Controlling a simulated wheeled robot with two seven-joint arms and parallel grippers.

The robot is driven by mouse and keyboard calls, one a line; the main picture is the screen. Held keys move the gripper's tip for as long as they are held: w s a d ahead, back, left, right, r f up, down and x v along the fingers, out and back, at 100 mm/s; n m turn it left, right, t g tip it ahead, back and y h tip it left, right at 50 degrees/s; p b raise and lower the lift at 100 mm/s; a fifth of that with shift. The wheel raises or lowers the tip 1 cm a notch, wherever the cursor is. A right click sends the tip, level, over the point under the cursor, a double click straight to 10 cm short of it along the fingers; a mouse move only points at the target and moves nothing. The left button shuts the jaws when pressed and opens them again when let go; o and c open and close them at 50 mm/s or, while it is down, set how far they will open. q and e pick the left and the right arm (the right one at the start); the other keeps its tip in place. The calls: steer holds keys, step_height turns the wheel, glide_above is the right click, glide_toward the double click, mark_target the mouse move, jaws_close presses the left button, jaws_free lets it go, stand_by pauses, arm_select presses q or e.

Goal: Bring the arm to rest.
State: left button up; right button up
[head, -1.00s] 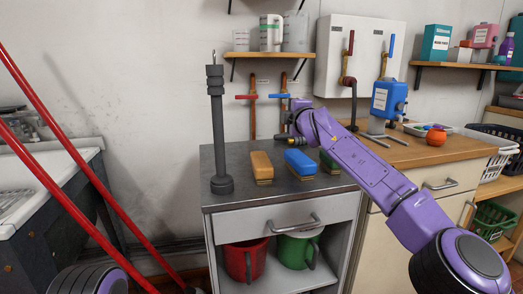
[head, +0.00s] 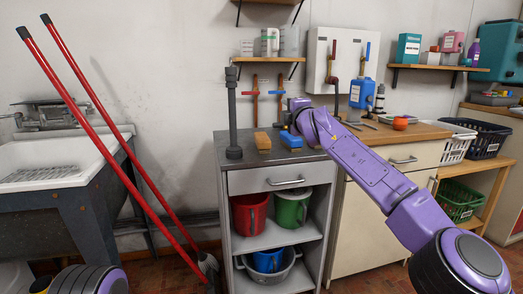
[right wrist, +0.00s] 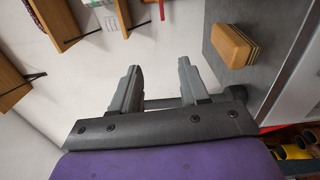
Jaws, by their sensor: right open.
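My right arm, purple and black, reaches in from the lower right of the head view toward the grey counter. Its gripper (head: 288,117) is small there and partly hidden by the wrist, above the counter's back part. In the right wrist view the two grey fingers (right wrist: 158,74) stand apart with nothing held between them. My left gripper is out of view; only a purple-black part of my body shows at lower left.
A blue brush (head: 291,139) and a dark upright pipe (head: 233,115) are on the grey counter (head: 225,152). Red and green buckets (head: 249,213) sit below. Red poles (head: 95,125) lean by the sink (head: 60,163).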

steer(key=s+a+f+n+g, duration=0.2)
steer(key=s+a+f+n, duration=0.2)
steer(key=a+f+n, duration=0.55)
steer(key=s+a+f+n+g, duration=0.2)
steer(key=s+a+f+n, duration=0.35)
steer(key=f+n, duration=0.65)
steer(key=s+d+f+n+g+h, duration=0.15)
steer(key=s+f+n, duration=0.4)
steer(key=f, duration=0.55)
steer(key=s+d+f+n+g, duration=0.1)
steer(key=s+d+f+n, duration=0.25)
steer(key=s+f, duration=0.5)
steer(key=s+d+f+n+g+h, duration=0.15)
steer(key=s+f+n, duration=0.35)
steer(key=f, duration=0.8)
steer(key=s+d+f+n+g+h, duration=0.1)
steer(key=s+d+f+n+g, duration=0.15)
steer(key=s+d+f, duration=0.4)
steer(key=s+d+f+n+g+h, duration=0.1)
steer(key=s+d+f+n, duration=0.3)
steer(key=s+d, duration=0.55)
steer(key=s+d+n+g+h, duration=0.2)
steer(key=s+d+g+h, duration=0.1)
steer(key=s+d, duration=1.1)
step_height(320, 180, up, 22)
steer(key=p, duration=2.1)
steer(key=shift+s+d+f, duration=0.2)
steer(key=shift+s+d, duration=0.05)
steer(key=shift+d, duration=0.15)
